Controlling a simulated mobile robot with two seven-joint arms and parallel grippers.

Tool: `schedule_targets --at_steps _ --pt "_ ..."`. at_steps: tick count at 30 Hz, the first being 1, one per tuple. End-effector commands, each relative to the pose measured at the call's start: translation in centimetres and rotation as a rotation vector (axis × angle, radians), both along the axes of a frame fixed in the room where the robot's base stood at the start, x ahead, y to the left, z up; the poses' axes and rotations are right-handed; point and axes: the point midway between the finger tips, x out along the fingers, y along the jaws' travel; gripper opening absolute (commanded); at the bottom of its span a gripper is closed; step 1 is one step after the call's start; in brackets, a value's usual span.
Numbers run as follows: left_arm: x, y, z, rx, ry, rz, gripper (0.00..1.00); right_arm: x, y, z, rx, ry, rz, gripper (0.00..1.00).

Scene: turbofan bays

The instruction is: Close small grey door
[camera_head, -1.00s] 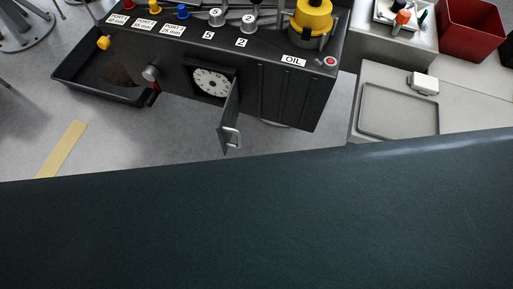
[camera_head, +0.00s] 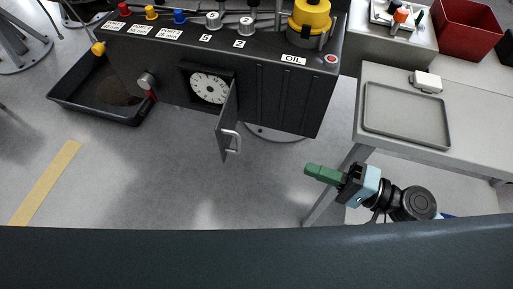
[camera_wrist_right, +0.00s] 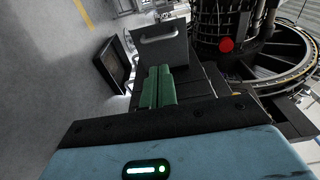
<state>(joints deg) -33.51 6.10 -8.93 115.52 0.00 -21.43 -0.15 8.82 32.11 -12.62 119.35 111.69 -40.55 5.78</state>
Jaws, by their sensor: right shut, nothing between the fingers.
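The small grey door (camera_head: 226,126) hangs open from the right side of a square opening with a white dial (camera_head: 209,88) in the front of the black unit. It carries a pale bar handle (camera_head: 231,141). My right gripper (camera_head: 313,170), with green fingers, is shut and empty, to the right of the door and apart from it. In the right wrist view the shut green fingers (camera_wrist_right: 157,86) point toward a grey panel with a bar handle (camera_wrist_right: 160,45), which looks like the door. My left gripper is not in view.
The black unit (camera_head: 285,97) has labelled knobs and a yellow oil cap on top. A black tray (camera_head: 100,98) lies at its left. A grey table (camera_head: 470,125) with a shallow tray stands at the right. The floor before the door is clear.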

Motion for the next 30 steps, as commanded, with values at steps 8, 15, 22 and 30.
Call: schedule_targets --at_steps 8,15,22,30 --pt "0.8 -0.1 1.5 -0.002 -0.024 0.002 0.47 1.3 2.8 0.5 0.003 -0.006 0.000 0.00" --pt "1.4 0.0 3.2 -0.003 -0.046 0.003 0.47 3.3 6.9 0.6 0.001 -0.007 -0.001 0.00" --pt "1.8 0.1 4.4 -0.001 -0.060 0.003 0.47 4.9 10.4 0.5 0.000 -0.007 -0.002 0.00" --pt "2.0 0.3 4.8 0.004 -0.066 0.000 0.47 5.7 12.5 0.1 -0.001 -0.002 -0.001 0.00"
